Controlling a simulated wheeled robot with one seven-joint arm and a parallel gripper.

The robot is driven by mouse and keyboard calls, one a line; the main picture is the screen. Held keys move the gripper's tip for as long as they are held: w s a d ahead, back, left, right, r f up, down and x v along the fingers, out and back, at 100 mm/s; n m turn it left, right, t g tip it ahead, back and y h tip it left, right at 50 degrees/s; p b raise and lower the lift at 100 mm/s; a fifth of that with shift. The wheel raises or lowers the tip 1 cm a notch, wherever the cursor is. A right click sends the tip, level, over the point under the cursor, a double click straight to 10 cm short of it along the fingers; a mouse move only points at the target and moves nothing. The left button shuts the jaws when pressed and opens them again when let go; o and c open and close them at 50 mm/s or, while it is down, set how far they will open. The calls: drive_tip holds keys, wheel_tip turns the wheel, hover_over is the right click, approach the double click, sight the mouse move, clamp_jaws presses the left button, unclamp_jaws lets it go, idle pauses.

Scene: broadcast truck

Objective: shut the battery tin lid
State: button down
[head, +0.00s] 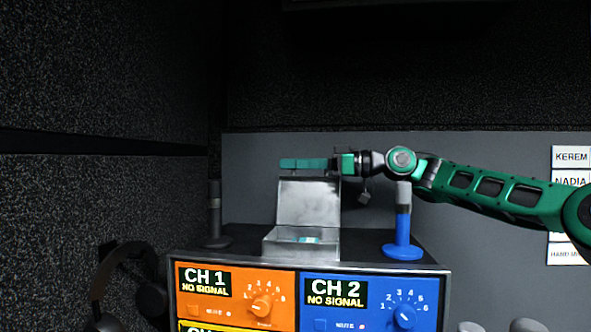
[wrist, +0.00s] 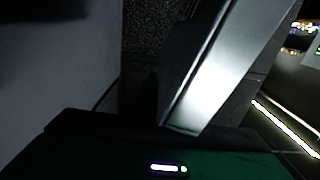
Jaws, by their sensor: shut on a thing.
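The battery tin (head: 285,250) is a small metal box on top of the rack unit, with light blue-white contents inside. Its lid (head: 308,203) stands raised, nearly upright, at the back of the box. My gripper (head: 303,164) reaches in from the right and is shut on the lid's top edge. In the wrist view the lid (wrist: 215,75) is a bright, tilted metal panel. My fingertips cannot be made out clearly there.
A blue microphone-like stand (head: 403,225) is right of the tin, and a dark one (head: 214,220) is left. The rack front (head: 237,284) has orange and blue channel panels with knobs. Headphones (head: 110,275) hang at lower left. A grey wall (head: 480,160) stands behind.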

drive_tip(key=shift+s+a+r+n, duration=0.1)
drive_tip(key=shift+s+a+n, duration=0.05)
drive_tip(key=shift+s+n, duration=0.65)
drive_tip(key=shift+s+a+r+n, duration=0.15)
drive_tip(key=shift+s+n, duration=0.45)
drive_tip(key=shift+s, duration=0.45)
drive_tip(key=shift+s+a+n, duration=0.15)
drive_tip(key=shift+s+n, duration=0.55)
drive_tip(key=shift+s, duration=0.2)
drive_tip(key=c, duration=1.9)
unclamp_jaws()
drive_tip(key=s+d, duration=0.1)
drive_tip(key=d, duration=0.6)
drive_tip(key=shift+d, duration=0.15)
drive_tip(key=shift+s, duration=0.1)
